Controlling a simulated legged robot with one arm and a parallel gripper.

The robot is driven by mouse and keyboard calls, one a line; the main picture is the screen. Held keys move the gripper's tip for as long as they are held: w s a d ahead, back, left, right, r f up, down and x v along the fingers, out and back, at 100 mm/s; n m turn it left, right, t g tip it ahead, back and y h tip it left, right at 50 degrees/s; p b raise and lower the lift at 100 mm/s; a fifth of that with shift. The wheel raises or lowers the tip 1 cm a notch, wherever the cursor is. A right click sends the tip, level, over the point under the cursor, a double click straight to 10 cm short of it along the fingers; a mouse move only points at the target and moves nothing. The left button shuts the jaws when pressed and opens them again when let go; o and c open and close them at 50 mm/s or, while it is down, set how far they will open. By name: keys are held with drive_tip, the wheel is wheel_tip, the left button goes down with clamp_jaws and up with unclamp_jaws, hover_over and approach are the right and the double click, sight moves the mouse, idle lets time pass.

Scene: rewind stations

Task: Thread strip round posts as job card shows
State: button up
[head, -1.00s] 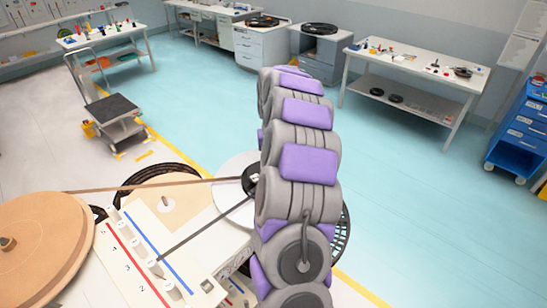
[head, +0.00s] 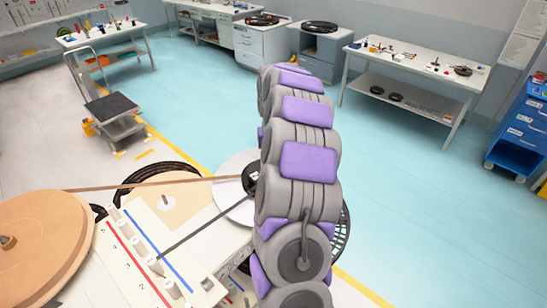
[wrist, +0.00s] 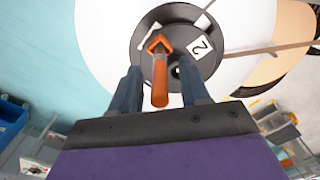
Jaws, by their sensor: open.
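A brown strip (head: 150,185) runs from the large tan reel (head: 35,235) at left to a dark hub (head: 250,172) on a white disc (head: 232,208). A darker band (head: 205,226) runs from the hub side down to a post on the white numbered board (head: 135,262). The board has several pale posts and red and blue lines. In the wrist view my gripper (wrist: 158,88) is open, with its fingers either side of an orange handle (wrist: 160,70) and apart from it. Behind it is the dark hub (wrist: 200,62) with a "2" label. My arm hides the gripper in the head view.
A tan disc with a pin (head: 170,205) lies behind the board. A cart (head: 112,115) stands at left. A workbench (head: 415,70) and blue drawers (head: 522,135) stand at right. The turquoise floor between is clear.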

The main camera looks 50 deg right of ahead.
wheel_tip(320, 180, up, 17)
drive_tip(key=shift+b, duration=0.4)
drive_tip(key=shift+w, duration=0.1)
drive_tip(key=s+a+f+n+b, duration=0.2)
drive_tip(key=a+f+b, duration=0.1)
drive_tip(key=a, duration=0.6)
drive_tip(key=s+a+f+n+b, duration=0.1)
drive_tip(key=a+f+n+b, duration=0.1)
drive_tip(key=a, duration=0.7)
drive_tip(key=s+a+f+n+b, duration=0.2)
drive_tip(key=a+f+b, duration=0.1)
drive_tip(key=a, duration=0.6)
drive_tip(key=s+a+f+b, duration=0.2)
drive_tip(key=s+a+f, duration=0.2)
drive_tip(key=s+f, duration=0.2)
drive_tip(key=s+a+f+n+g+b, duration=0.1)
drive_tip(key=s+a+f, duration=0.3)
drive_tip(key=s, duration=0.5)
drive_tip(key=s+a+f+n+b, duration=0.1)
drive_tip(key=s+a+f+b, duration=0.3)
drive_tip(key=s+f, duration=0.3)
drive_tip(key=shift+s+a+f+g, duration=0.25)
drive_tip(key=shift+s+f+g, duration=0.05)
drive_tip(key=shift+f+g, duration=0.1)
